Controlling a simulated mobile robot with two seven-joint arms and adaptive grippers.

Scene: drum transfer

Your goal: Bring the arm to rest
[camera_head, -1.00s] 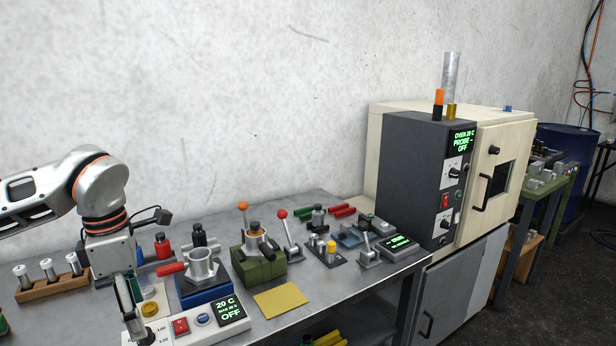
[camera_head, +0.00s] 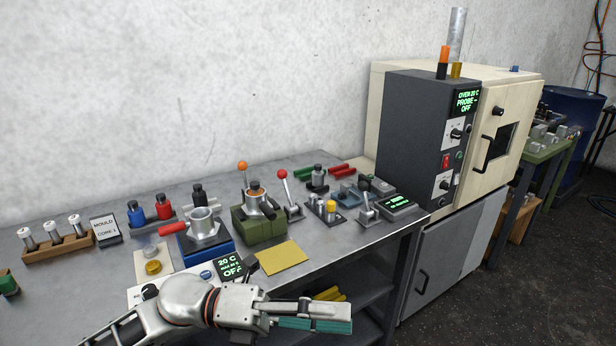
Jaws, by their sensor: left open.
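My left arm comes in from the bottom left and lies low across the front of the workbench (camera_head: 90,285). My left gripper (camera_head: 345,318) points to the right, in front of the bench's front edge and over the lower shelf area. It is open and nothing shows between its fingers. The wrist covers part of the white control box with the green 20 C display (camera_head: 230,266). My right gripper is not in view.
Behind the arm stand a blue block with a metal cup (camera_head: 203,223), a green fixture (camera_head: 258,223) and a yellow mat (camera_head: 284,258). Small lever devices fill the bench's right. A cream oven (camera_head: 511,130) stands on a grey cabinet (camera_head: 450,275). Floor at the right is open.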

